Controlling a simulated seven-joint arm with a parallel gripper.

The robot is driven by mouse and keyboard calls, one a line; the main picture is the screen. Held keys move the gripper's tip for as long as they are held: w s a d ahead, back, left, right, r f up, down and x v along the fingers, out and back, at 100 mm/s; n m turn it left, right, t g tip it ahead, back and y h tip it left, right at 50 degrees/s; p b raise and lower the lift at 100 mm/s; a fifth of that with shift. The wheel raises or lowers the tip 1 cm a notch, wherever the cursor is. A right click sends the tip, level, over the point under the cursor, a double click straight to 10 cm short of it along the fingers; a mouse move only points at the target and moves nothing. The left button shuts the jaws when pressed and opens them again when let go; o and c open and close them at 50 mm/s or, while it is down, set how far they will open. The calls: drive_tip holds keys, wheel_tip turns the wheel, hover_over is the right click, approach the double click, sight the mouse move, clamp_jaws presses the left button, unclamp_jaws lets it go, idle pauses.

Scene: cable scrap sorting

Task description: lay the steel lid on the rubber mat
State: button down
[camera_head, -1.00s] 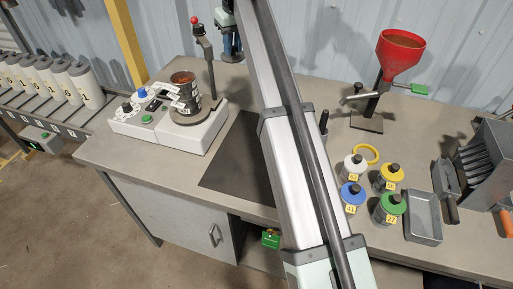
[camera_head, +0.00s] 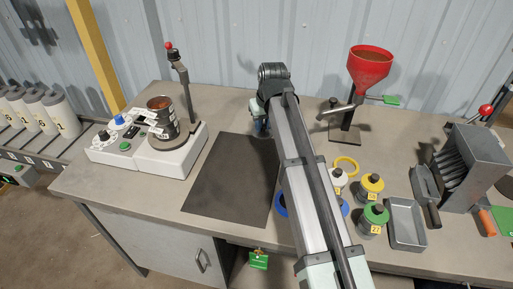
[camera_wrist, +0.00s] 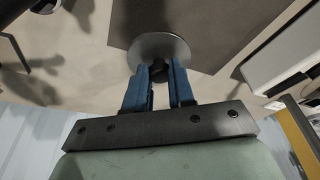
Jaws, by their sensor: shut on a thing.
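The steel lid (camera_wrist: 152,45) is a grey round disc with a dark knob in the wrist view. My gripper (camera_wrist: 160,70) has its blue fingers shut on the knob, and the disc lies just beyond the fingertips. The dark rubber mat (camera_head: 225,182) lies flat and bare on the bench in the head view. In the wrist view the mat (camera_wrist: 225,20) shows behind the lid, which overlaps its edge. In the head view my gripper (camera_head: 262,127) is near the mat's far right corner, partly behind my arm. The lid cannot be made out there.
A white scale (camera_head: 165,157) with a tin (camera_head: 162,122) stands left of the mat. A red funnel (camera_head: 370,68) on a stand is at the back right.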

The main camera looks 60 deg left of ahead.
drive_tip(key=shift+f, duration=3.65)
drive_tip(key=shift+f, duration=0.1)
drive_tip(key=c, duration=1)
unclamp_jaws()
drive_tip(key=shift+o, duration=0.2)
drive_tip(key=v, duration=1.2)
drive_tip(key=shift+a, duration=0.1)
